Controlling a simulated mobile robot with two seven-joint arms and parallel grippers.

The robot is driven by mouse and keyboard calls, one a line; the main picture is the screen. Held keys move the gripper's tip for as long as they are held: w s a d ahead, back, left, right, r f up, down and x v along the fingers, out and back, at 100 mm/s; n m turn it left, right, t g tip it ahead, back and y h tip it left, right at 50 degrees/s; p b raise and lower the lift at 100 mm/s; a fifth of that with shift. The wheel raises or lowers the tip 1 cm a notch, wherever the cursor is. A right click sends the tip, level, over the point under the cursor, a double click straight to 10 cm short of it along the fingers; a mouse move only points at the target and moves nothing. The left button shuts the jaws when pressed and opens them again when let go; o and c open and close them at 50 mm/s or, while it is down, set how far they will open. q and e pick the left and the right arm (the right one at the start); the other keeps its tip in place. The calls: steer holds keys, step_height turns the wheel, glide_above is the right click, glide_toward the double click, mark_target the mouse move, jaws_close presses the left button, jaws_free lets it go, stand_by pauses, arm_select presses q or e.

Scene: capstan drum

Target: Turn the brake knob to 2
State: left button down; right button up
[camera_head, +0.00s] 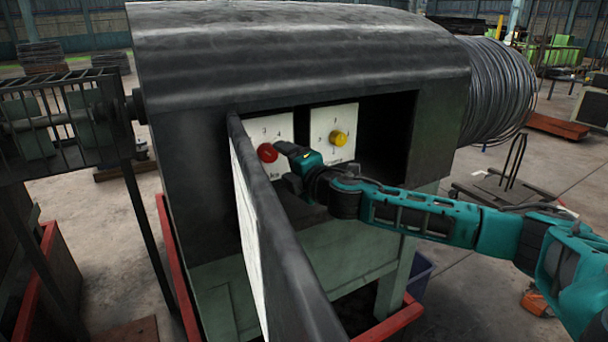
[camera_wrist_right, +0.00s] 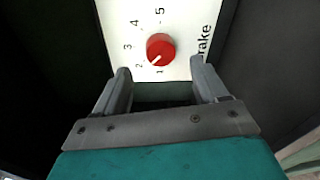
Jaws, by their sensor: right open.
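The red brake knob (camera_head: 267,152) sits on a white dial plate inside the open housing. In the right wrist view the knob (camera_wrist_right: 161,46) shows a white pointer mark at its lower left, aimed between 1 and 2. The numbers 1 to 5 run around its left side, with "brake" printed at the right, partly cut off. My right gripper (camera_head: 288,163) is at the plate, just right of the knob in the head view. In the wrist view its open fingers (camera_wrist_right: 160,72) stand apart below the knob, holding nothing. My left gripper is not in view.
A yellow knob (camera_head: 338,139) sits on a second white plate to the right. An open dark door (camera_head: 275,240) stands out from the housing (camera_head: 290,60), just left of my right arm. A wire coil (camera_head: 497,90) is at the right.

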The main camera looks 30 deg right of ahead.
steer(key=s, duration=0.7)
steer(key=shift+r+b, duration=0.2)
steer(key=shift+b, duration=0.25)
